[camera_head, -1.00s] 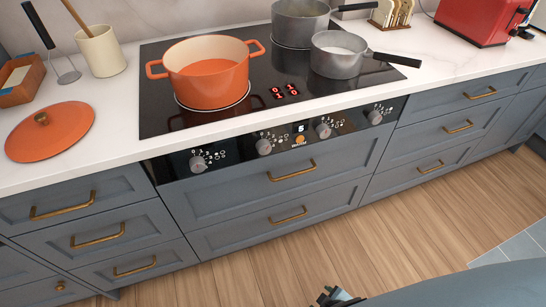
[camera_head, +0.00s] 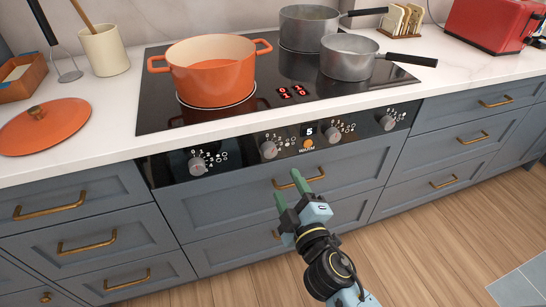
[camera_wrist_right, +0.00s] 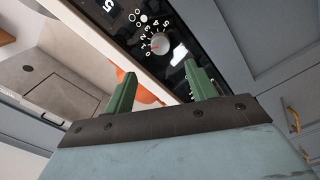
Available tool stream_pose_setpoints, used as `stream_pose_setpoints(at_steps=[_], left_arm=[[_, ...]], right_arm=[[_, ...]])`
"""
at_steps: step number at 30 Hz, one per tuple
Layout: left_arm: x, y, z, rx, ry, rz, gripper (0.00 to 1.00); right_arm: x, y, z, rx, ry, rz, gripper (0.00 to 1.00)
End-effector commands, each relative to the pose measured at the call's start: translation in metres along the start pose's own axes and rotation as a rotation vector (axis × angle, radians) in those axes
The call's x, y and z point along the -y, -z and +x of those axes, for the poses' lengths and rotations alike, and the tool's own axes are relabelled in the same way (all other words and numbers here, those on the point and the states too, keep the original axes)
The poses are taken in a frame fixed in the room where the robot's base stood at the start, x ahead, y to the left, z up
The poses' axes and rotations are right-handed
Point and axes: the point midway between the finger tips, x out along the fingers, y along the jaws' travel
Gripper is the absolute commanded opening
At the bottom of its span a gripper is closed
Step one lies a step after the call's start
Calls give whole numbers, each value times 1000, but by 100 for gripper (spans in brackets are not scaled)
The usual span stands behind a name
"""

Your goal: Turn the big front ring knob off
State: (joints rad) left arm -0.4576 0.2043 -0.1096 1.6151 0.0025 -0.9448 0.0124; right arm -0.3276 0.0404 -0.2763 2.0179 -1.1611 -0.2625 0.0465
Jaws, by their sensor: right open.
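The black control panel (camera_head: 230,152) on the cooker front carries several grey knobs. They are a far-left knob (camera_head: 197,166), a second knob (camera_head: 268,150), a third knob (camera_head: 333,135) and a far-right knob (camera_head: 387,122). Small ring symbols beside them are too small to tell which is the big front one. My right gripper (camera_head: 288,188) is open and empty, with green fingers below the panel, in front of the upper drawer. In the right wrist view one numbered knob (camera_wrist_right: 161,46) shows beyond the open fingers, apart from them. My left gripper is out of view.
An orange pot (camera_head: 212,80) stands on the front-left ring of the hob (camera_head: 160,122). Grey pans (camera_head: 347,65) stand behind and right. Brass drawer handles (camera_head: 294,180) stick out below the panel. The space before the panel is otherwise clear.

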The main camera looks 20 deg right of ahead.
Motion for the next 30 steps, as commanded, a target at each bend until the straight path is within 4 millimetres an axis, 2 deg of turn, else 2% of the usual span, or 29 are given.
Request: stream_pose_setpoints(at_steps=[9, 15, 21, 30], left_arm=[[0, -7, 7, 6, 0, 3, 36], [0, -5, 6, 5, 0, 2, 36], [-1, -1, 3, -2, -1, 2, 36], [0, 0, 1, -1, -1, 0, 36]], right_arm=[[-1, 0, 61, -2, -1, -1, 56], [0, 0, 92, 0, 0, 0, 56], [1, 0, 108, 0, 1, 1, 56], [1, 0, 111, 0, 2, 1, 56]])
